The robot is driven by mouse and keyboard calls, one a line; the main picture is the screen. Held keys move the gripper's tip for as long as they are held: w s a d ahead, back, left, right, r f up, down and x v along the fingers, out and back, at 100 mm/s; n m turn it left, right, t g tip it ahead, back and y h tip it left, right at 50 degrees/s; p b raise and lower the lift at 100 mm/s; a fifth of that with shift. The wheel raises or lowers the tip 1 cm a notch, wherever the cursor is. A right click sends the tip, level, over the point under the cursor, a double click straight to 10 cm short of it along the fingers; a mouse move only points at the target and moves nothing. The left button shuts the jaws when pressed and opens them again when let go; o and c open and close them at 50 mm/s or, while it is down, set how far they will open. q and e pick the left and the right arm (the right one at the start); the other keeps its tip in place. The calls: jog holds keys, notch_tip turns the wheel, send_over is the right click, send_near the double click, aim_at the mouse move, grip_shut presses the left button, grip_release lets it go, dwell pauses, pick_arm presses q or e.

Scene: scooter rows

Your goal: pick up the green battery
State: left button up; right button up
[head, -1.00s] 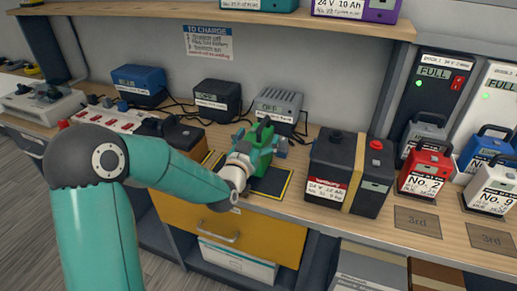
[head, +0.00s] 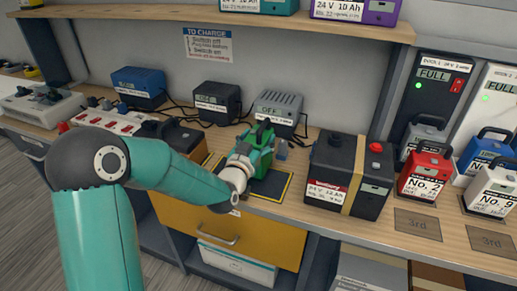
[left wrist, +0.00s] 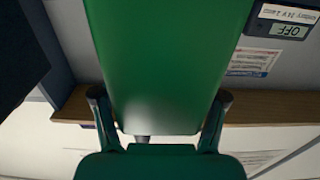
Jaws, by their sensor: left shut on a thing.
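The green battery (head: 266,136) is at the middle of the bench, over a dark mat with a yellow border (head: 272,186). My left gripper (head: 256,150) reaches it from the front left and is shut on it. The hand hides much of the battery in the head view. In the left wrist view the green battery (left wrist: 165,60) fills the middle, with a dark fingertip on each side of it. I cannot tell whether its base touches the mat. My right gripper is not in view.
A black battery with a yellow band (head: 345,175) stands close to the right. A grey charger (head: 279,110) and a black charger (head: 216,102) stand behind, with cables. A shelf (head: 200,14) runs above. A red battery (head: 424,175) stands farther right.

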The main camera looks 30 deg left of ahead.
pick_arm(q)
jog(key=shift+r, duration=0.3)
grip_shut()
notch_tip(320, 180, up, 20)
jog(key=p, duration=0.3)
